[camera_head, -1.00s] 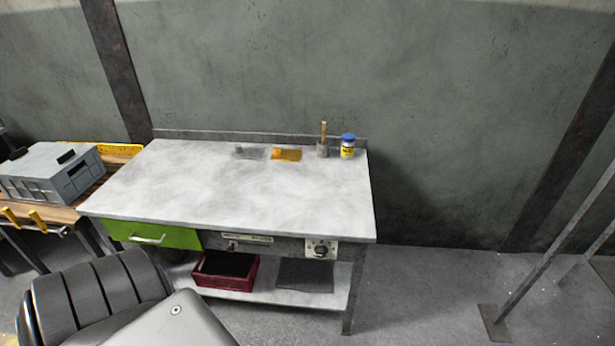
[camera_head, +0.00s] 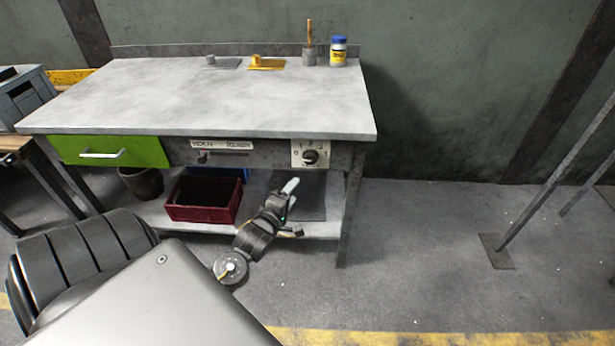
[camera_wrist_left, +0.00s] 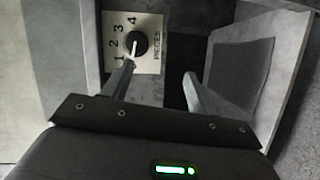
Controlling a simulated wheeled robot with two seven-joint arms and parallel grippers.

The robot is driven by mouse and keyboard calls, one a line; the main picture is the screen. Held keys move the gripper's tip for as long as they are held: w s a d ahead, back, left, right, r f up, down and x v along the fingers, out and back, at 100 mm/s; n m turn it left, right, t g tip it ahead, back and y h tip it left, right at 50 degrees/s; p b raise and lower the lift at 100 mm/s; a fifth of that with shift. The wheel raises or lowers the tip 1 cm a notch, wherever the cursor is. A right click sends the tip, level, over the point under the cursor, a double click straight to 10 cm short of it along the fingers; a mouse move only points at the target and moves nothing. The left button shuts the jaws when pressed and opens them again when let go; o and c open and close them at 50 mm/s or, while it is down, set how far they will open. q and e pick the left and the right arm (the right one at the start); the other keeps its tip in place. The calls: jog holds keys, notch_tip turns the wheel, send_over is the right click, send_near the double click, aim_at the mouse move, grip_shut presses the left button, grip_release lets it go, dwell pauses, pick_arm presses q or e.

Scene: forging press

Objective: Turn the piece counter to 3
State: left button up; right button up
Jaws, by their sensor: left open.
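The piece counter is a pale plate (camera_head: 298,146) with a black round knob (camera_head: 311,157) on the front of the workbench, at its right end. In the left wrist view the plate (camera_wrist_left: 151,22) shows sideways, with the digits 1 to 4 and the word PIECES. The white mark on the knob (camera_wrist_left: 136,43) points down in that view, and I cannot tell its exact setting. My left gripper (camera_head: 290,188) is open and empty, below and slightly left of the counter; the wrist view shows its fingers (camera_wrist_left: 159,72) apart, one tip overlapping the plate's lower edge. My right gripper is out of view.
The workbench top (camera_head: 200,100) overhangs the counter. A green drawer (camera_head: 140,150) and a switch panel (camera_head: 222,146) are to its left. A red bin (camera_head: 203,215) stands on the lower shelf, left of my gripper.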

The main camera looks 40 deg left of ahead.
aim_at(310, 161)
pick_arm(q)
jog(key=shift+n+t, duration=0.6)
jog(key=shift+n, duration=0.2)
jog(key=w+a+r, duration=0.1)
jog(key=w, duration=0.2)
jog(key=w+r+b, duration=0.1)
jog(key=w, duration=0.3)
jog(key=w+a+r, duration=0.1)
jog(key=w, duration=0.2)
jog(key=shift+w+a+r+b, duration=0.15)
jog(key=shift+a+r+b, duration=0.1)
jog(key=shift+a+b, duration=0.1)
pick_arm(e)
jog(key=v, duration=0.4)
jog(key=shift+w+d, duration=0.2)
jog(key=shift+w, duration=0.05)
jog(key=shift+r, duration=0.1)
pick_arm(q)
jog(key=c, duration=1)
